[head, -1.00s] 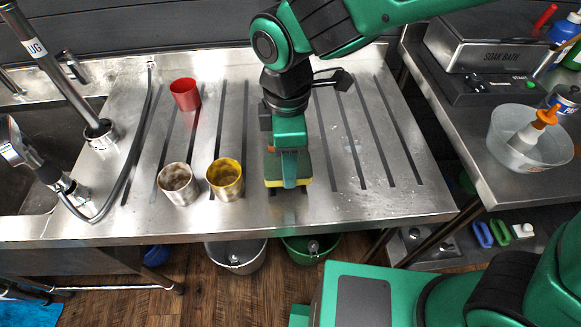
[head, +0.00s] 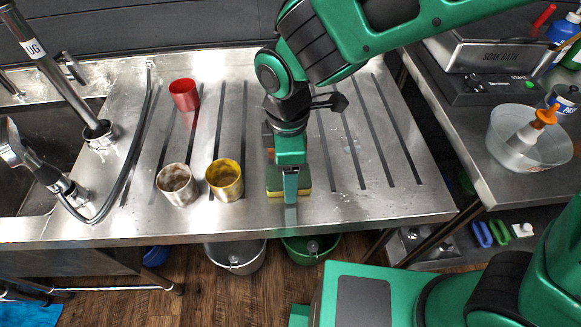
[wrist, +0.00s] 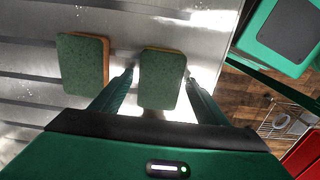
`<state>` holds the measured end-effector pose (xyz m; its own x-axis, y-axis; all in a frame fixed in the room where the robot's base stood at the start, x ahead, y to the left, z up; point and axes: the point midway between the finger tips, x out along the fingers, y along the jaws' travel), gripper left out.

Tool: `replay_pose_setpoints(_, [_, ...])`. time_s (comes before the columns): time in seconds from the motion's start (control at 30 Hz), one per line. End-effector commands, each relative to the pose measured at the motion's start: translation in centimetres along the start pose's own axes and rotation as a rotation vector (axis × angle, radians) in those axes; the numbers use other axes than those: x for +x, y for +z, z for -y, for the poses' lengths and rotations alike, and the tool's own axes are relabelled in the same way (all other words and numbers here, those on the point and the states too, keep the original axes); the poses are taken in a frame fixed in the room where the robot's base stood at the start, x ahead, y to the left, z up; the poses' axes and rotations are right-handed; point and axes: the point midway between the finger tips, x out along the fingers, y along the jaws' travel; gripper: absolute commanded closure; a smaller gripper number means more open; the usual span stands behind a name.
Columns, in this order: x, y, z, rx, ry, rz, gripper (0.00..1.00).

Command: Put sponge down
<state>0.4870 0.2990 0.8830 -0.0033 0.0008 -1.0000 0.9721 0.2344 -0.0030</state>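A sponge with a green top and yellow underside (head: 304,185) lies on the steel draining counter (head: 340,208), partly hidden behind my gripper in the head view. In the wrist view this sponge (wrist: 161,80) sits between my two fingers, with a narrow gap beside the left finger. My gripper (head: 290,190) points down around it, one finger on its near side. It looks open. A second green sponge (wrist: 80,62) with an orange-yellow edge lies left of it in the wrist view, apart from my fingers. I cannot make it out in the head view.
A yellow cup (head: 224,181), a whitish cup (head: 177,185) and a red cup (head: 185,95) stand left of my gripper. A sink with a tap (head: 60,185) is farther left. The grooved counter to the right is clear. A side bench (head: 480,165) holds a clear bowl (head: 515,150).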

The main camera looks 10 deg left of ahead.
Motion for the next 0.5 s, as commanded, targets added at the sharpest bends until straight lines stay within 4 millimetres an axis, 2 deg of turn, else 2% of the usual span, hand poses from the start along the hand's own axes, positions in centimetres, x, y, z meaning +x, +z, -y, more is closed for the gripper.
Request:
replay_pose_setpoints(0.27, [-0.4, -0.1, 0.0, 0.000, 0.002, -0.002, 0.32])
replay_pose_setpoints(0.37, [-1.5, -0.1, -0.1, 0.000, 0.003, -0.003, 0.32])
replay_pose_setpoints(0.5, [-4.0, -0.1, -0.1, 0.000, 0.004, -0.004, 0.32])
